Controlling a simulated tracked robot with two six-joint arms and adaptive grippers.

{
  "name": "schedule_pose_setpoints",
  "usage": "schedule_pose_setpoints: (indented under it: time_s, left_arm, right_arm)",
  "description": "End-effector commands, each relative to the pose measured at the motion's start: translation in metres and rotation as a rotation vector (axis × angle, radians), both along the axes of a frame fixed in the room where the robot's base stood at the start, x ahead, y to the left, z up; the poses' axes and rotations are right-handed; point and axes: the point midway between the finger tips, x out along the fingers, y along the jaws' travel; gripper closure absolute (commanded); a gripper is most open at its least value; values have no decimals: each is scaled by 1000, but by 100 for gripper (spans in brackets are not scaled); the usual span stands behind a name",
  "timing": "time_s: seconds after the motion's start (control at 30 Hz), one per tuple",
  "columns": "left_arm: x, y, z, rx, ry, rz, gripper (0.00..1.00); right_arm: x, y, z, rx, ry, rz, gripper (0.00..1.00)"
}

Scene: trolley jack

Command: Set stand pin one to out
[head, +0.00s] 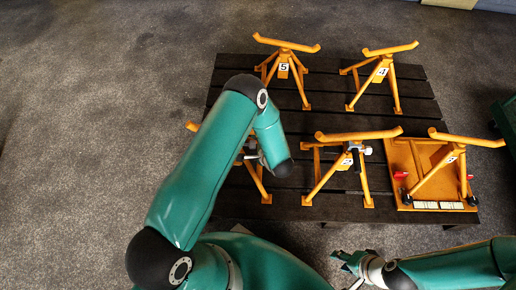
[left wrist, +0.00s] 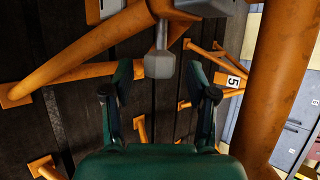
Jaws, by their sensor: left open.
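In the left wrist view, a grey pin with a faceted knob (left wrist: 158,64) hangs from an orange stand (left wrist: 85,55). My left gripper (left wrist: 163,95) is open, its two fingers on either side of the space just below the knob, with no contact visible. In the head view, this gripper (head: 249,156) is largely hidden behind my left arm, at the near left stand (head: 256,184), which is mostly covered too. That stand's number is not visible. My right gripper (head: 352,263) is off the platform's near edge, too small to read, with nothing visible in it.
A dark slatted platform (head: 430,92) carries several orange stands. Stand five (head: 284,70) and stand four (head: 381,73) are at the back. A near middle stand (head: 340,170) is beside an orange tray (head: 408,158) bearing another stand. Floor on the left is clear.

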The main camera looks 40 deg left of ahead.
Motion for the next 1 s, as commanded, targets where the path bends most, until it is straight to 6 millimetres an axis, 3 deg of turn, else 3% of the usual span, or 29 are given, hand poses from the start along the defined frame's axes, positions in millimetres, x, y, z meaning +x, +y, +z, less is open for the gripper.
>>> schedule_pose_setpoints:
  time_s: [0.37,0.73,1.0]
  left_arm:
    - [3,5,-5,0,1,-1,42]
    - [3,4,-4,0,0,-2,100]
    - [3,4,-4,1,-1,0,100]
  right_arm:
    - [0,0,-2,0,0,0,60]
    - [0,0,-2,0,0,0,60]
    - [0,0,-1,0,0,0,60]
